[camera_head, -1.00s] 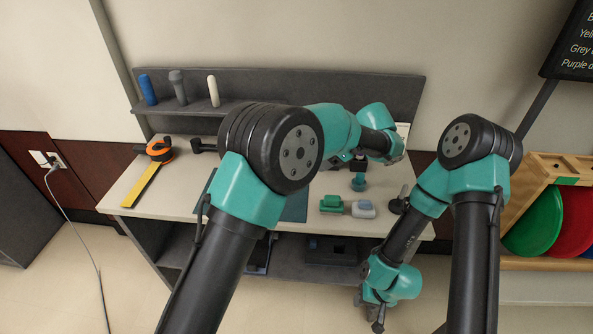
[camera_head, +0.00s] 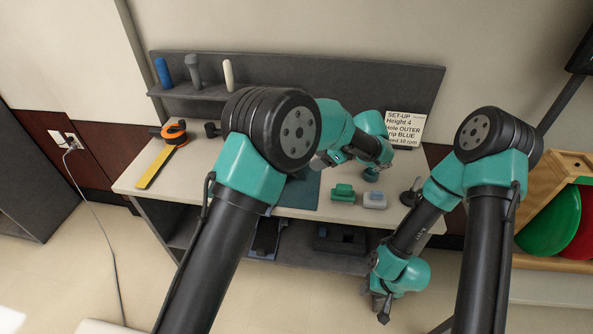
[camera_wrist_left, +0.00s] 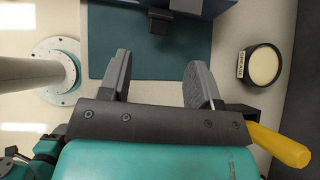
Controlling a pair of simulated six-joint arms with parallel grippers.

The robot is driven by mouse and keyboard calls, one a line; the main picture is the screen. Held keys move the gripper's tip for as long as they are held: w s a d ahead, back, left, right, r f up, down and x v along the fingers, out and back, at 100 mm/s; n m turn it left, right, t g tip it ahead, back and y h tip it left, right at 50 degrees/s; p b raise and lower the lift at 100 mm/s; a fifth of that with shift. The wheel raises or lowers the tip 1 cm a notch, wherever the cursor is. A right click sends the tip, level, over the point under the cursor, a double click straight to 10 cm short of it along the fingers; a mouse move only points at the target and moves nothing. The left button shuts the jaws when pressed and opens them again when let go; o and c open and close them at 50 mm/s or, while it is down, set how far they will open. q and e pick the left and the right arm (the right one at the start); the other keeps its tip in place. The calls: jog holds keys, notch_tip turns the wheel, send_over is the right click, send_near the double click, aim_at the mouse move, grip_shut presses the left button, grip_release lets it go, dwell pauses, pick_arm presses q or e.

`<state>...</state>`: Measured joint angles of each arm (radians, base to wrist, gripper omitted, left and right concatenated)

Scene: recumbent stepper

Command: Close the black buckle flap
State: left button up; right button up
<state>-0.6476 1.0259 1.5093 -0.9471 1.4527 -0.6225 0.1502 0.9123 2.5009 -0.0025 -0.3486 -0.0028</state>
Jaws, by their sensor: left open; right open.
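My left gripper (camera_head: 325,161) hangs over the teal mat (camera_head: 302,194), partly hidden by my own arm. In the left wrist view its two grey fingers (camera_wrist_left: 158,82) are apart and empty, above the mat (camera_wrist_left: 140,52). A blue-grey object with a small black block (camera_wrist_left: 160,20) lies ahead of the fingers, cut by the top edge. I cannot tell whether this block is the black buckle flap; the head view does not show the flap clearly. My right gripper (camera_head: 383,306) is low in front of the table, away from the mat.
A black-and-orange item (camera_head: 174,132) with a yellow strip lies on the table's left. Green (camera_head: 343,192) and grey-blue (camera_head: 375,200) pieces sit right of the mat. A set-up card (camera_head: 405,128) stands behind. A round cream-faced disc (camera_wrist_left: 262,66) is right of the fingers.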

pick_arm(q)
jog(key=x, duration=1)
jog(key=c, duration=0.8)
jog(key=shift+a+r+g+h, duration=0.15)
jog(key=shift+a+r+h, duration=0.05)
jog(key=shift+h, duration=0.5)
jog(key=shift+a+r+g+h, duration=0.15)
jog(key=shift+a+r+h, duration=0.1)
jog(key=shift+h, duration=0.45)
jog(key=o, duration=0.8)
jog(key=shift+d, duration=0.1)
